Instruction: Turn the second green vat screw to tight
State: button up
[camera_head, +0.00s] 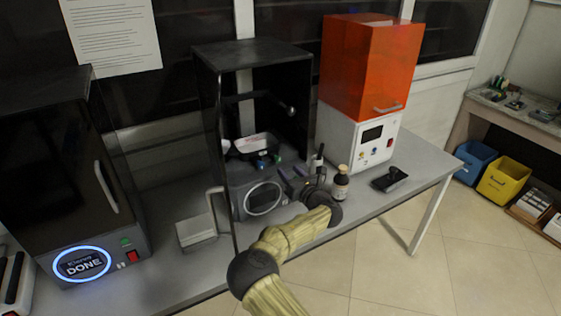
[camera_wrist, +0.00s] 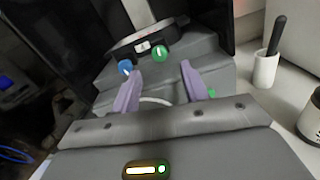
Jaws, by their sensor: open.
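A black vat (camera_wrist: 148,38) with a white label sits on the grey printer base in the wrist view. At its near edge are a green screw (camera_wrist: 160,53) and a blue screw (camera_wrist: 125,67), each with a pale mark. My gripper (camera_wrist: 161,86) has two lavender fingers spread apart, nothing between them, pointing toward the screws and short of them. Another small green part (camera_wrist: 211,92) shows partly behind the right finger; I cannot tell what it is. In the head view the vat (camera_head: 253,145) is inside the open black printer, with my gripper (camera_head: 291,172) to the right of it.
The printer's open door (camera_head: 222,215) stands at its front left. A brown bottle (camera_head: 340,184) and a dark tray (camera_head: 388,179) are on the table to the right. An orange-hooded machine (camera_head: 365,68) stands behind them. A white cup (camera_wrist: 265,70) holds a black-handled tool.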

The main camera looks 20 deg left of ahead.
aim_at(279, 160)
jog(key=shift+p+x, duration=0.45)
jog(key=shift+x, duration=3)
jog(key=shift+c, duration=0.3)
jog(key=c, duration=0.9)
